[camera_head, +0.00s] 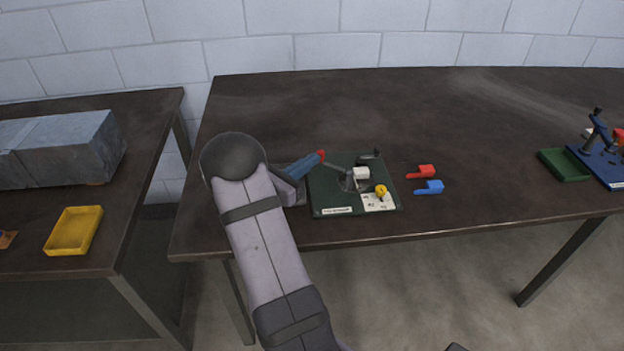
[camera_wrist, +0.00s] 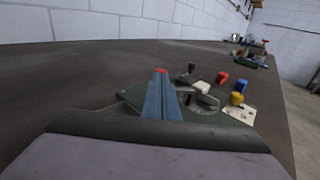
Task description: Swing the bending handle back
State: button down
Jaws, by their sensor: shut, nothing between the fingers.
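The bending fixture is a dark green board (camera_head: 330,195) on the table. The bending handle's grey bar (camera_head: 338,167) runs from a round pivot up and left to a red knob (camera_head: 321,154). In the wrist view the red knob (camera_wrist: 160,71) shows just past my fingertips. My gripper (camera_head: 316,160), with blue fingers, is shut and reaches in from the left, its tips at or beside the knob; I cannot tell whether they touch. The gripper also shows in the wrist view (camera_wrist: 162,82). A white block (camera_head: 361,173) sits beside the pivot.
The board carries a yellow knob (camera_head: 381,190), a marked white plate (camera_head: 377,203) and a black knob (camera_head: 376,153). A red piece (camera_head: 426,171) and a blue piece (camera_head: 434,186) lie to its right. A green tray (camera_head: 564,165) stands far right. The table behind is clear.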

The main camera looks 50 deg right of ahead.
jog(key=d+m+g+b, duration=0.1)
jog(key=g, duration=0.1)
jog(key=w+d+m+g+y+b, duration=0.1)
jog(key=g, duration=0.1)
jog(key=d+m+g+b, duration=0.1)
jog(key=d+m+g, duration=0.1)
jog(key=shift+w+f+y, duration=0.15)
jog(key=shift+w+y, duration=0.15)
jog(key=shift+w, duration=0.05)
jog(key=shift+w+d+b, duration=0.1)
jog(key=shift+d+b, duration=0.2)
jog(key=shift+d, duration=0.4)
jog(key=shift+d+r, duration=0.1)
jog(key=shift+r, duration=0.1)
jog(key=v, duration=0.4)
jog(key=w+b+v, duration=0.1)
jog(key=v, duration=0.9)
jog(key=shift+w+d+f+b, duration=0.2)
jog(key=shift+d+f+b, duration=0.05)
jog(key=shift+d+b, duration=0.1)
jog(key=shift+a+r, duration=0.1)
